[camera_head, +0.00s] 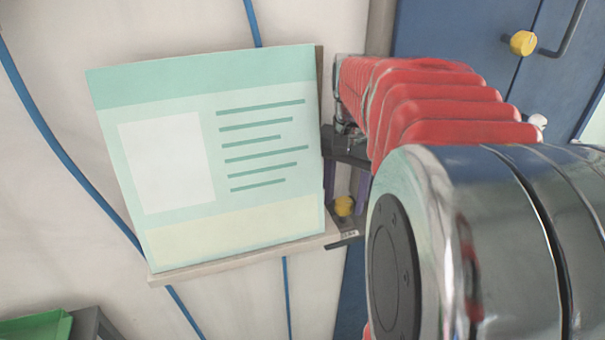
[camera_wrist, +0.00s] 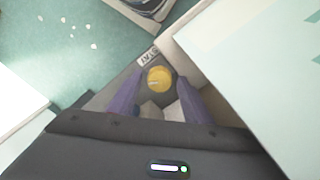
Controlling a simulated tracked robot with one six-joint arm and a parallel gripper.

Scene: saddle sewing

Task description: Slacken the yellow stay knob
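The yellow stay knob (camera_head: 344,205) sits at the right end of the pale ledge under the board, beside a small dark label. In the wrist view the round yellow knob (camera_wrist: 159,78) lies between the tips of my two purple fingers, with a partly legible label just above it. My gripper (camera_wrist: 160,80) is open, one finger on each side of the knob.
A pale green board (camera_head: 215,150) with printed lines leans on the ledge (camera_head: 240,259), close to my gripper's left side in the head view. Another yellow knob (camera_head: 523,42) is on the blue cabinet (camera_head: 460,30). A green tray (camera_head: 35,327) is at the lower left.

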